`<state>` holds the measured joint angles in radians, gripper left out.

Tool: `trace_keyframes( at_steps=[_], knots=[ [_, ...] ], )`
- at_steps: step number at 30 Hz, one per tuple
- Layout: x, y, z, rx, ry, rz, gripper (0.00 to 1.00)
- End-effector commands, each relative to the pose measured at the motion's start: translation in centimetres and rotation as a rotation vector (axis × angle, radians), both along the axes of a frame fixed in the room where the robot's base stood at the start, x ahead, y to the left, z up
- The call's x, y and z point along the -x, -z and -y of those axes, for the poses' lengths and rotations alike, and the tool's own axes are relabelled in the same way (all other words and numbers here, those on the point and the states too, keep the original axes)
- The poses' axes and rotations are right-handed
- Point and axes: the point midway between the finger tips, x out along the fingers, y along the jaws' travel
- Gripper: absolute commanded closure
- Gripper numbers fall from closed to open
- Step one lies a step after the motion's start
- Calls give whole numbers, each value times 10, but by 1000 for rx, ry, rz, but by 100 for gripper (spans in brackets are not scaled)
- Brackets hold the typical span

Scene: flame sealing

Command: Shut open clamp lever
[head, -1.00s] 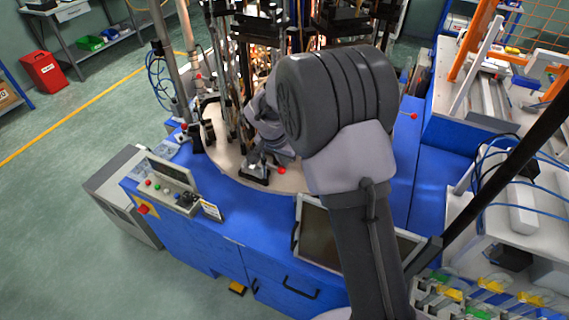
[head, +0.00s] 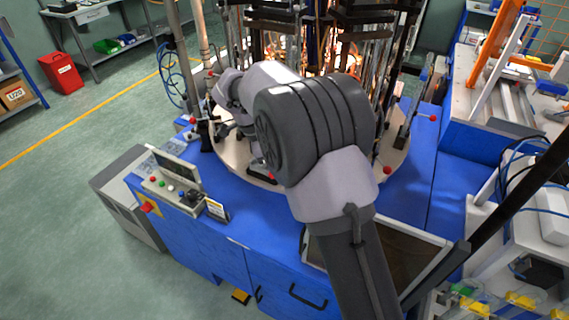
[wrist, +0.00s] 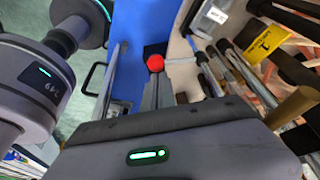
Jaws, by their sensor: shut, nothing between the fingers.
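A red ball knob (wrist: 155,63) of a clamp lever shows in the wrist view, just beyond the tips of my gripper (wrist: 153,82). The fingers are shut and empty; whether they touch the knob I cannot tell. In the head view my gripper (head: 242,128) is at the left front of the round beige table, mostly behind my forearm. A clamp (head: 262,172) stands by the table's front edge, partly hidden by my arm. Other red lever knobs show at the right, one (head: 387,170) on the table edge and one (head: 433,118) sticking outward.
Dark vertical rods and glowing burners (head: 330,50) crowd the table's middle. A control box (head: 172,190) with buttons stands on the blue bench at left. A monitor (head: 375,255) lies under my arm in front. Open floor lies at left.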

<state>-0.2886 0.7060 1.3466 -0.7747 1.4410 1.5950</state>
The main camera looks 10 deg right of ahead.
Motion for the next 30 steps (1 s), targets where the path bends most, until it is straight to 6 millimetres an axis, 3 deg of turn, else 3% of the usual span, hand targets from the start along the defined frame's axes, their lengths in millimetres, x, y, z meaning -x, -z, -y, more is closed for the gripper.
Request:
trace_keyframes(
  at_steps=[15, 30],
  knots=[
    [-3, -1, -24, 0, 374, -1, 100],
    [-5, 0, -30, 0, 482, 0, 100]
  ],
)
